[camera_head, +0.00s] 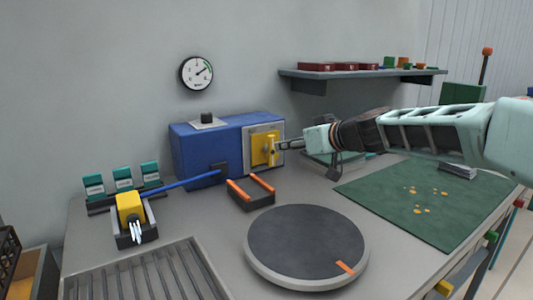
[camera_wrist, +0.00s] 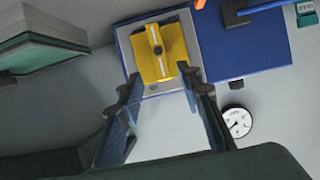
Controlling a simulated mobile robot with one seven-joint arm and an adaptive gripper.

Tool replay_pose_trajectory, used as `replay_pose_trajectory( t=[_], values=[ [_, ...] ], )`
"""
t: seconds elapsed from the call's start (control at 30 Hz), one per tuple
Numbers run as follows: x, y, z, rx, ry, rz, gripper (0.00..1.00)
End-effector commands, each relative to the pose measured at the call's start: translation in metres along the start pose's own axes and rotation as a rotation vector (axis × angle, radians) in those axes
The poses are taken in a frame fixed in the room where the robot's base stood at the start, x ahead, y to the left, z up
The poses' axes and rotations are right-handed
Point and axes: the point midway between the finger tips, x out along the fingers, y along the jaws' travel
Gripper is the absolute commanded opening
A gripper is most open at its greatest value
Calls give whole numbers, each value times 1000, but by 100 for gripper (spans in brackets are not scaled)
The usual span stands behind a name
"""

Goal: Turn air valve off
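The air valve is a yellow square plate (camera_head: 259,152) with a raised yellow handle, set in a grey panel on the right front of a blue box (camera_head: 200,150). In the wrist view the valve handle (camera_wrist: 157,50) shows a pale stripe and stands nearly upright, tilted slightly. My gripper (camera_head: 281,146) reaches in from the right, close in front of the valve. In the wrist view my gripper (camera_wrist: 160,76) is open, its fingertips apart near the plate's lower edge, with nothing between them. Contact with the valve cannot be told.
A round pressure gauge (camera_head: 197,73) hangs on the wall above the box. A wall shelf (camera_head: 362,74) holds red and green items. On the table are a dark turntable (camera_head: 300,240), a small orange-edged tray (camera_head: 251,196), a green mat (camera_head: 400,205) and a yellow block (camera_head: 130,207) in a holder.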

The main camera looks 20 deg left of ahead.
Motion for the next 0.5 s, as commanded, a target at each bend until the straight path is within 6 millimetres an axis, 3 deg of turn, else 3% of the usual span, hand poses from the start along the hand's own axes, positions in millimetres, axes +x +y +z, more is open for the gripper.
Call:
replay_pose_trajectory(
  t=[0.5],
  values=[
    [71, -2, 0, 0, -4, -4, 33]
  ],
)
